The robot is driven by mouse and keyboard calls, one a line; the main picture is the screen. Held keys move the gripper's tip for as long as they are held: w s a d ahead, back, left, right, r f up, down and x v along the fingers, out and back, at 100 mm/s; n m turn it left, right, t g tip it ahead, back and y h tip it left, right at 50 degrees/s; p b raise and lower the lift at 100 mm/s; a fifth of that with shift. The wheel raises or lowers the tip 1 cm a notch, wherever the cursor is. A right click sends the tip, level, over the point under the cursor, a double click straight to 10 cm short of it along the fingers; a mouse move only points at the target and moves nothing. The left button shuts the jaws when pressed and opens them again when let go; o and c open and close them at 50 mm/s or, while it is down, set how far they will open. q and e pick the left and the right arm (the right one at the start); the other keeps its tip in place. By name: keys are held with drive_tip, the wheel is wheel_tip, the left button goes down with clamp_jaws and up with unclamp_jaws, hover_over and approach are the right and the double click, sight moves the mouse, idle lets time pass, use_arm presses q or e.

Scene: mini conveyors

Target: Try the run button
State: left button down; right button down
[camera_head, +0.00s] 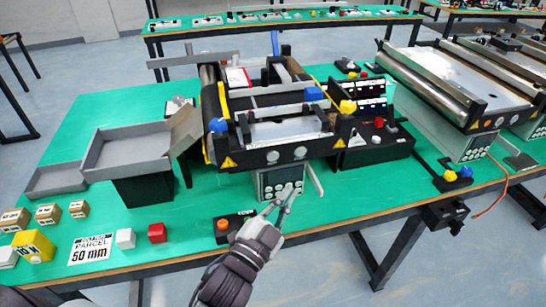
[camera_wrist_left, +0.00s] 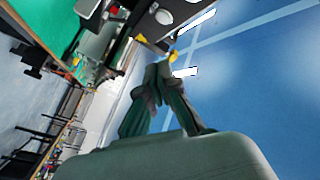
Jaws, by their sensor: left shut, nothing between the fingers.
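In the head view a grey control panel (camera_head: 280,180) with several small round buttons sits under the front edge of the mini conveyor (camera_head: 275,135). I cannot tell which button is the run button. My left gripper (camera_head: 285,197) is in front of this panel with its fingers pointing up at it; its fingertips overlap the panel's lower part, and I cannot tell whether they touch. It is shut with nothing seen between the fingers. In the left wrist view the shut fingers (camera_wrist_left: 163,72) point toward dark conveyor parts. My right gripper is not seen.
A black box with an orange button (camera_head: 223,224) lies left of my gripper. A red cube (camera_head: 157,233), a white cube (camera_head: 125,238) and small cartons (camera_head: 47,214) stand on the green table at left. Grey trays (camera_head: 125,152) stand behind them. A second conveyor (camera_head: 455,85) is at right.

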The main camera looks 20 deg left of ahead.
sight(273, 157)
use_arm(q)
drive_tip(key=w+a, duration=0.5)
drive_tip(key=w, duration=0.2)
drive_tip(key=shift+w+p, duration=0.15)
drive_tip(key=shift+p, duration=0.15)
idle(0.3)
idle(1.0)
drive_tip(key=shift+w+a, duration=0.25)
drive_tip(key=shift+w, duration=0.1)
drive_tip(key=shift+w+a+p, duration=0.2)
drive_tip(key=shift+w+p, duration=0.1)
drive_tip(key=shift+w, duration=0.05)
idle(0.7)
drive_tip(key=shift+s+d, duration=0.45)
drive_tip(key=shift+s, duration=0.25)
